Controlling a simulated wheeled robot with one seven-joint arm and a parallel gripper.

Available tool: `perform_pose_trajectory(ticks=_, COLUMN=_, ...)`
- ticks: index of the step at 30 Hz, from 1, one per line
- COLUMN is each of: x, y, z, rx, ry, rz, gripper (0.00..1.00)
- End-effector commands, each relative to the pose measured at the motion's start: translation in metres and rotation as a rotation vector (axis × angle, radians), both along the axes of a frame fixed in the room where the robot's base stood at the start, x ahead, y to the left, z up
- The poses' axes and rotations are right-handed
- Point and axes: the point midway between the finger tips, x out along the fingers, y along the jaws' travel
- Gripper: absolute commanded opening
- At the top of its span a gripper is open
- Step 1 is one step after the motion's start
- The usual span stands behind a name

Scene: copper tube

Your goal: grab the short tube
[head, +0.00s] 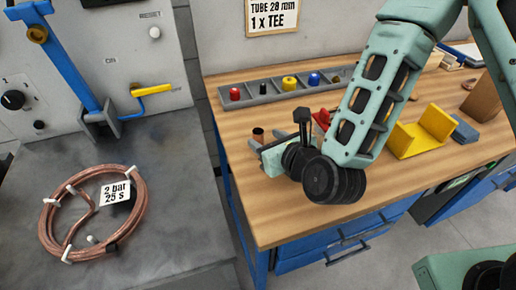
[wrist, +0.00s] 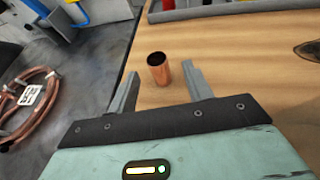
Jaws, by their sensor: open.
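The short copper tube (wrist: 159,69) stands upright on the wooden bench, with its dark open end up. In the head view it shows as a small copper piece (head: 258,135) near the bench's left edge. My gripper (wrist: 160,82) is open, its two grey fingers apart and nothing held. In the wrist view the tube appears between the fingertips and slightly beyond them, with clear gaps on both sides. In the head view my gripper (head: 267,143) is close to the tube, partly hidden behind my wrist.
A grey compartment tray (head: 262,98) with coloured caps lies at the back of the bench (head: 290,215). A yellow bracket (head: 425,132) and a blue block (head: 464,130) stand to the right. A coiled copper pipe (head: 48,225) lies on the grey surface at left, beyond a gap.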

Motion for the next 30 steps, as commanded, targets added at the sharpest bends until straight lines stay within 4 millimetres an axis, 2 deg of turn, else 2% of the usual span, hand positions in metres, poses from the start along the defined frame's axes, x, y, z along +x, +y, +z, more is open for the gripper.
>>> perform_pose_trajectory(ticks=1, x=0.001, y=0.001, z=-0.007, rx=0.001, ry=-0.004, rz=0.001, gripper=0.5)
perform_pose_trajectory(ticks=3, x=0.002, y=0.002, z=-0.007, rx=0.001, ry=-0.004, rz=0.002, gripper=0.5)
perform_pose_trajectory(ticks=14, x=0.005, y=0.004, z=-0.006, rx=-0.001, ry=0.001, rz=0.004, gripper=0.5)
perform_pose_trajectory(ticks=24, x=0.043, y=0.025, z=-0.022, rx=0.0, ry=0.001, rz=0.003, gripper=0.5)
perform_pose_trajectory(ticks=30, x=0.051, y=0.029, z=-0.026, rx=-0.002, ry=0.0, rz=0.005, gripper=0.5)
